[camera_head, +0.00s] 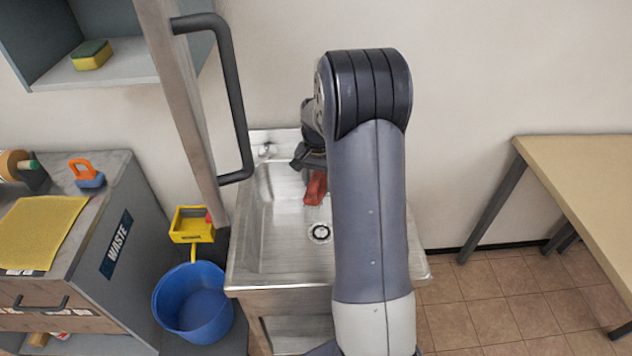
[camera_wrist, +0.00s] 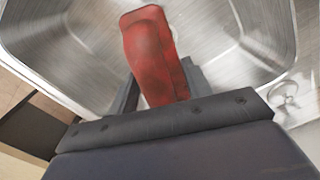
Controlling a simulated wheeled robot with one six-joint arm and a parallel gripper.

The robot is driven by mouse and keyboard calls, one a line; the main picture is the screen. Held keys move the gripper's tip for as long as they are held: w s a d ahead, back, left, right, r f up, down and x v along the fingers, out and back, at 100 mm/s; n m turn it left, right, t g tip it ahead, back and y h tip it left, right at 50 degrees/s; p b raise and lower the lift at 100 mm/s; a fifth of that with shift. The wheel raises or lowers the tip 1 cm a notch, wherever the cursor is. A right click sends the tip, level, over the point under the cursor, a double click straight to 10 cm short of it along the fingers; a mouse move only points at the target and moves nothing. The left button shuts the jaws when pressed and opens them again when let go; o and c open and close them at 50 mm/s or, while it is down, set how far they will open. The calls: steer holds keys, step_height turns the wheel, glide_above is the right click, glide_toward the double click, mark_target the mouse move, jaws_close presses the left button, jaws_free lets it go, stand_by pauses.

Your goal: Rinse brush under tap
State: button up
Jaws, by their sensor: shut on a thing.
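A red object (camera_head: 315,187), which I take to be the brush, is held over the steel sink (camera_head: 255,262); its bristles cannot be made out. In the wrist view the red brush (camera_wrist: 153,55) sticks out between the two dark fingers of my gripper (camera_wrist: 158,90), which is shut on it. In the head view my gripper (camera_head: 308,163) is at the back of the basin, partly hidden by my arm. A small metal fitting (camera_head: 266,150), seemingly the tap, is at the sink's back left. I cannot tell whether water runs.
A blue bucket (camera_head: 195,302) and a yellow wringer (camera_head: 192,225) stand left of the sink. A metal post with a black handle (camera_head: 235,100) rises in front of the wall. A waste cabinet (camera_head: 120,240) is at left, a wooden table (camera_head: 590,180) at right. Tiled floor between is clear.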

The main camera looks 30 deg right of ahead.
stand_by(0.4)
steer(key=shift+w+a, duration=0.1)
steer(key=shift+w, duration=0.4)
steer(key=shift+s, duration=0.2)
steer(key=shift+s, duration=0.4)
steer(key=s+a, duration=0.1)
steer(key=a, duration=0.6)
steer(key=shift+a+b, duration=0.35)
stand_by(1.4)
